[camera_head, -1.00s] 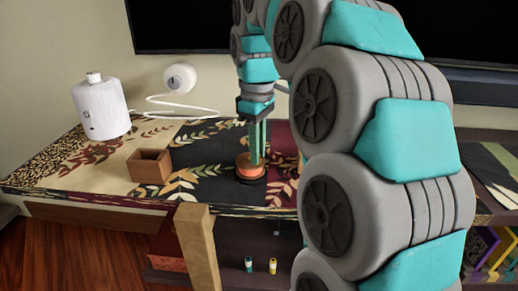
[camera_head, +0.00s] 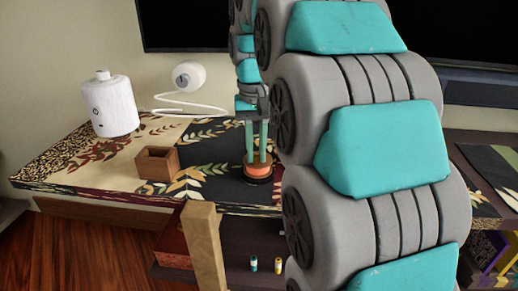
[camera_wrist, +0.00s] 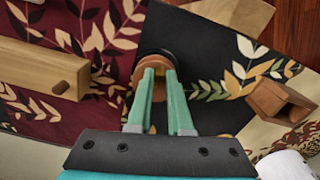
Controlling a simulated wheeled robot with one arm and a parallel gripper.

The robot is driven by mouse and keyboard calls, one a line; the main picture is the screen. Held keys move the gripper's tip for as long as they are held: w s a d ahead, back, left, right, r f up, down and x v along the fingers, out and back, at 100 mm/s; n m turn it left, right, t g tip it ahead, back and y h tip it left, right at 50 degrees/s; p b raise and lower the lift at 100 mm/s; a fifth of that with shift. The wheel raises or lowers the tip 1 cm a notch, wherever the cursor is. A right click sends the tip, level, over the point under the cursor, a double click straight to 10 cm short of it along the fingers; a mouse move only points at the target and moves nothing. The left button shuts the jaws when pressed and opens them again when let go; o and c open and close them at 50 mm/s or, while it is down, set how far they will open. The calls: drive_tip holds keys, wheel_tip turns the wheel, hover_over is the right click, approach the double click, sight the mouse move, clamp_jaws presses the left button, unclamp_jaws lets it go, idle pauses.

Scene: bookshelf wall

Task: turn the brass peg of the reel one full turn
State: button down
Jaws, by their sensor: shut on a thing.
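The reel (camera_head: 260,170) is a round orange-brown disc on a black base, standing on the dark part of the patterned cloth. It also shows in the wrist view (camera_wrist: 146,67), partly covered by my fingers. My gripper (camera_head: 257,157) points straight down over the reel, with its two green fingertips at the reel's top. In the wrist view the fingers (camera_wrist: 159,75) converge at the reel and are shut on the brass peg. The peg itself is hidden between the fingertips.
An open wooden box (camera_head: 158,164) stands left of the reel. A white canister (camera_head: 113,105) and a white round device with a cord (camera_head: 188,77) are at the back left. A wooden block with a round peg (camera_wrist: 40,68) lies on the reel's other side. A wooden post (camera_head: 204,245) stands in front.

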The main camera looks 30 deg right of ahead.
drive_tip(key=m, duration=0.2)
drive_tip(key=m+p, duration=0.1)
drive_tip(key=m, duration=0.2)
drive_tip(key=shift+w+a+m, duration=0.35)
drive_tip(key=shift+w+m, duration=0.05)
idle(0.4)
drive_tip(key=c, duration=0.8)
unclamp_jaws()
drive_tip(key=shift+c, duration=0.2)
drive_tip(key=shift+w+r, duration=0.1)
drive_tip(key=shift+r, duration=0.7)
wheel_tip(320, 180, up, 6)
drive_tip(key=p, duration=0.2)
drive_tip(key=shift+r, duration=0.1)
